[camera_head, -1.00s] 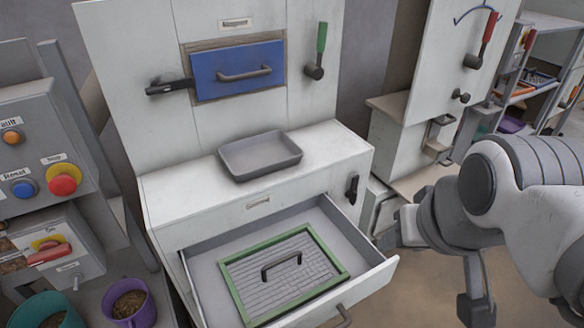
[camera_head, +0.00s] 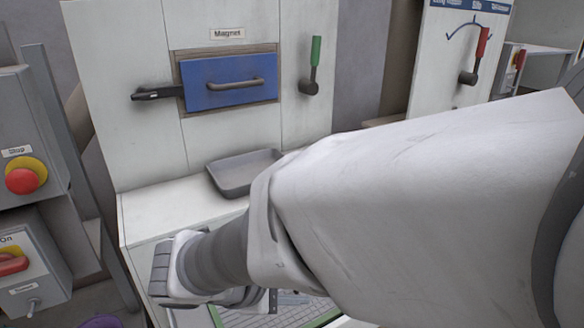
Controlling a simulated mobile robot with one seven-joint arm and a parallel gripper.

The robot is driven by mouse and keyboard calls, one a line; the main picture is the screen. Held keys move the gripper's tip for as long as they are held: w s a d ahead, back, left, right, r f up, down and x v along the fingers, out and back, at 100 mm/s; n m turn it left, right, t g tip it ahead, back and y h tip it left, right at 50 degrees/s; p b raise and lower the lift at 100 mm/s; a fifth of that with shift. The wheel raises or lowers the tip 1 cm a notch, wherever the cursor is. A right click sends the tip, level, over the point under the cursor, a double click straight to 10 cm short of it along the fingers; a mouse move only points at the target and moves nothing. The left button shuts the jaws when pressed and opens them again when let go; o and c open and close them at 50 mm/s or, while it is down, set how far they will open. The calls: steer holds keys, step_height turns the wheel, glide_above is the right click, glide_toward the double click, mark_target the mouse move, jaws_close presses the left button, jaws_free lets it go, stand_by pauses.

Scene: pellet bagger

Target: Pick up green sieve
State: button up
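The green sieve (camera_head: 324,318) lies in the open drawer below the grey tray. Only part of its green frame and grey mesh shows at the bottom edge of the picture. My arm covers the rest, and the sieve's handle is hidden. The end of my arm with my gripper (camera_head: 240,298) is over the drawer area, above the sieve in the picture. The fingers are mostly hidden by my own arm, so I cannot see their opening or whether they touch the sieve.
A grey tray (camera_head: 232,178) stands on the white counter (camera_head: 150,212) behind my arm. A blue magnet drawer (camera_head: 230,80) and a green-handled lever (camera_head: 315,60) are on the panel above. A control box with a red stop button (camera_head: 25,178) stands at the left.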

steer(key=a+f+n+t+y+b, duration=0.1)
steer(key=a+f+n+t+b, duration=0.1)
steer(key=a+f+n, duration=0.3)
steer(key=a+f+n+t+b, duration=0.1)
steer(key=a+f+n+t, duration=0.15)
steer(key=a, duration=0.45)
steer(key=shift+m, duration=0.35)
steer(key=b+x, duration=0.1)
steer(key=x, duration=0.2)
steer(key=b+x, duration=0.1)
steer(key=x, duration=0.3)
steer(key=b+x, duration=0.1)
steer(key=x, duration=0.3)
steer(key=shift+s+a+f, duration=0.1)
steer(key=shift+f, duration=0.15)
steer(key=shift+d+b+x, duration=0.2)
steer(key=shift+b+x, duration=0.85)
steer(key=shift+x, duration=1.85)
steer(key=shift+r, duration=0.15)
jaws_close()
